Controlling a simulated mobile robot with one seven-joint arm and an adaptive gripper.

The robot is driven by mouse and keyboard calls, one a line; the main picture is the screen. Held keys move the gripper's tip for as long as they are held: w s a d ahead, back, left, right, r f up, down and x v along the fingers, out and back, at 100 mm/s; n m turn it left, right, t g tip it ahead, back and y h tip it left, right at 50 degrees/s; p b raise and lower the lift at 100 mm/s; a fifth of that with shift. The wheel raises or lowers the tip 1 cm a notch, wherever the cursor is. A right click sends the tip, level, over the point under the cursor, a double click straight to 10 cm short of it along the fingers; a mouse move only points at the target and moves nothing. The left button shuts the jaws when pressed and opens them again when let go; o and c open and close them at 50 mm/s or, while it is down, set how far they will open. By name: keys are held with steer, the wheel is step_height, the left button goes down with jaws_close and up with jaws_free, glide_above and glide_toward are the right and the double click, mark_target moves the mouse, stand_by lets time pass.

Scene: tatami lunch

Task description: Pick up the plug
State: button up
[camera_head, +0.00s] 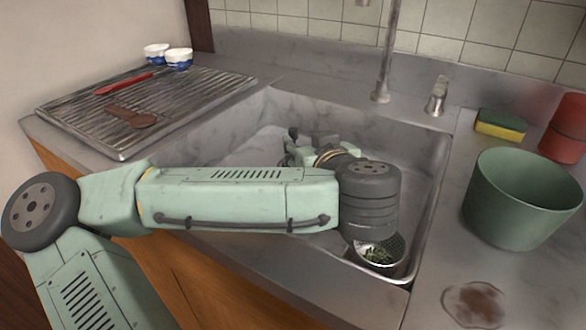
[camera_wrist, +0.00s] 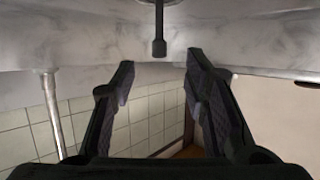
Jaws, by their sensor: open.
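In the wrist view, which looks upside down, a dark upright stem with a thicker end (camera_wrist: 158,46) rises from a rounded base cut by the top edge; it looks like the plug. It lies beyond the gap between my fingers, apart from both. My gripper (camera_wrist: 160,78) is open and empty, with one black finger on each side. In the head view my gripper (camera_head: 292,142) is low inside the sink basin (camera_head: 428,170), partly hidden by my wrist. I cannot make out the plug in the head view; my arm covers much of the basin.
A drain strainer (camera_head: 397,262) with green scraps sits in the basin's near right corner. A faucet (camera_head: 384,70) rises behind. A green tub (camera_head: 515,215), sponge (camera_head: 500,125) and red container (camera_head: 566,130) stand right. A ridged drainboard (camera_head: 185,92) with utensils and cups lies left.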

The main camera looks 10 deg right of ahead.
mark_target(294, 135)
steer(key=p+x, duration=0.5)
steer(key=p, duration=0.5)
steer(key=shift+w, duration=0.3)
steer(key=p+x, duration=0.2)
steer(key=x, duration=0.2)
steer(key=shift+w+r, duration=0.1)
steer(key=shift+r, duration=0.1)
steer(key=shift+w+f, duration=0.3)
steer(key=shift+w, duration=0.2)
steer(key=shift+c, duration=0.3)
jaws_close()
